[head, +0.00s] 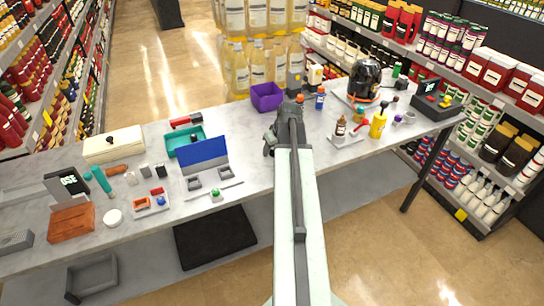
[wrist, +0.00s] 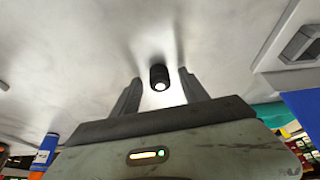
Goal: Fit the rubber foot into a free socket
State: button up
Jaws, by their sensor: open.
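In the wrist view my gripper (wrist: 160,82) is open, with one finger on each side of a small black cylinder, likely the rubber foot (wrist: 159,72), which has a pale round spot on its near end. A gap shows on both sides of it. In the head view my gripper (head: 269,142) is over the middle of the table, and the foot is hidden. Left of it, two grey square holders (head: 195,183) (head: 224,173) sit before a blue panel (head: 202,152). One grey holder shows at the wrist view's upper right (wrist: 302,42). I cannot tell whether these are the sockets.
A teal tray (head: 187,150) and a purple bin (head: 266,104) stand behind on the grey table (head: 250,178). A black appliance (head: 367,78) and several bottles stand to the right. A white box (head: 113,145) and small items are on the left.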

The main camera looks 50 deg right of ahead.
grip_shut()
jog(key=shift+r, duration=0.15)
